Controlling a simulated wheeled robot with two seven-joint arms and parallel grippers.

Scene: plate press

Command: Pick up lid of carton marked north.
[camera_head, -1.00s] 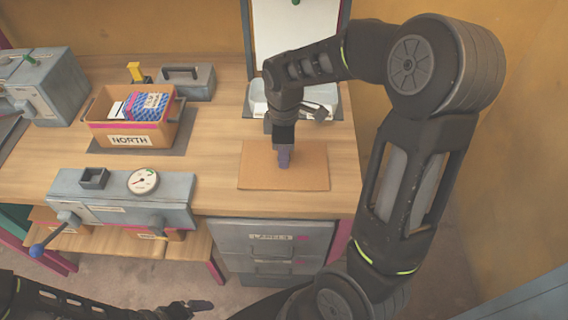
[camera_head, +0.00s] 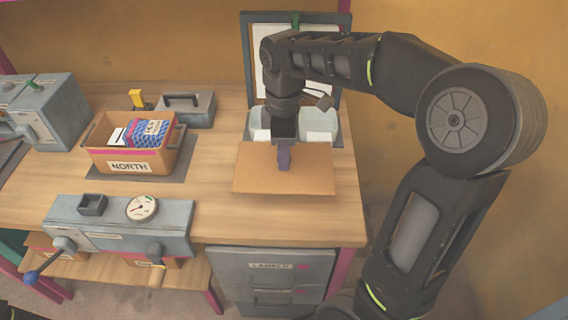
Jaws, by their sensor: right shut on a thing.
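The carton marked NORTH (camera_head: 104,161) stands open on a dark mat (camera_head: 172,173) on the workbench, with blue patterned packets inside. The flat brown cardboard lid (camera_head: 252,179) is to the right of it, near the front of the bench. My right gripper (camera_head: 284,163) is shut on the lid at its middle and points down. The lid appears raised above the bench top. My left gripper is not in view.
A grey box with a dark handle (camera_head: 199,110) and a yellow-topped tool (camera_head: 137,100) stand behind the carton. A grey press with a gauge (camera_head: 172,222) is in front. A tray (camera_head: 322,127) is behind the lid. Bare bench lies between mat and lid.

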